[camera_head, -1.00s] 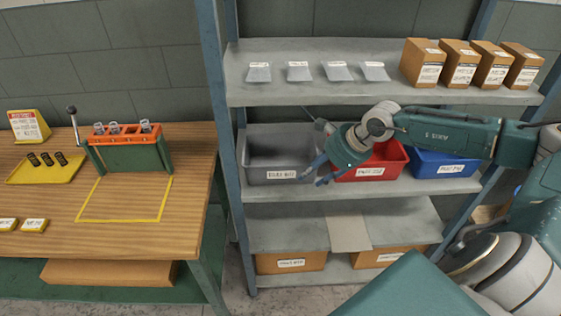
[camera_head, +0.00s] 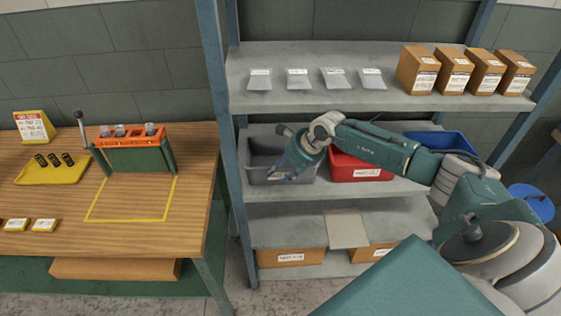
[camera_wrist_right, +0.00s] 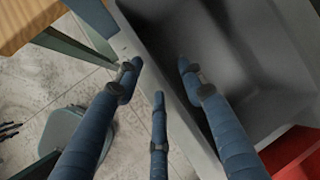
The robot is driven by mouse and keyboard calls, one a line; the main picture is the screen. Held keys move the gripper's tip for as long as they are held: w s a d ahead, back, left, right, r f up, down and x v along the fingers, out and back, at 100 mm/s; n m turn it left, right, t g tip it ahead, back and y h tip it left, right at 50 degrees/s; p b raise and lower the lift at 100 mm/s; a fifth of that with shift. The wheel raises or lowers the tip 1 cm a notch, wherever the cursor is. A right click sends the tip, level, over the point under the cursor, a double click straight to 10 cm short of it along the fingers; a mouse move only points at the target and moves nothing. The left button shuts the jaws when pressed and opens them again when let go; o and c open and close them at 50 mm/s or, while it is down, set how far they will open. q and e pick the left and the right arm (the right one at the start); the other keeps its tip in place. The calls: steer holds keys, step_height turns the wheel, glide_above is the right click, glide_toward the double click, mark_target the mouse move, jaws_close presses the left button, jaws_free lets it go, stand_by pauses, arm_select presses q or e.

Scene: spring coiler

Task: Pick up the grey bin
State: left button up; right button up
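The grey bin (camera_head: 257,174) stands at the left end of the middle shelf, open at the top with a label on its front. My right gripper (camera_head: 279,174) is at its front wall and covers part of the bin and label. In the right wrist view the bin (camera_wrist_right: 235,60) looks empty where visible. There the gripper (camera_wrist_right: 160,80) has its blue fingers spread: one is over the inside of the bin, two are outside its wall. I cannot tell whether any finger touches the wall. My left gripper is not in view.
A red bin (camera_head: 352,170) stands close beside the grey one, with a blue bin (camera_head: 445,141) behind my arm. The upper shelf (camera_head: 310,101) hangs above the bins. A wooden workbench (camera_head: 120,235) with a yellow outlined area stands left of the rack.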

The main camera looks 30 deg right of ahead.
steer(key=shift+w+f, duration=0.15)
jaws_close()
steer(key=shift+r, duration=0.25)
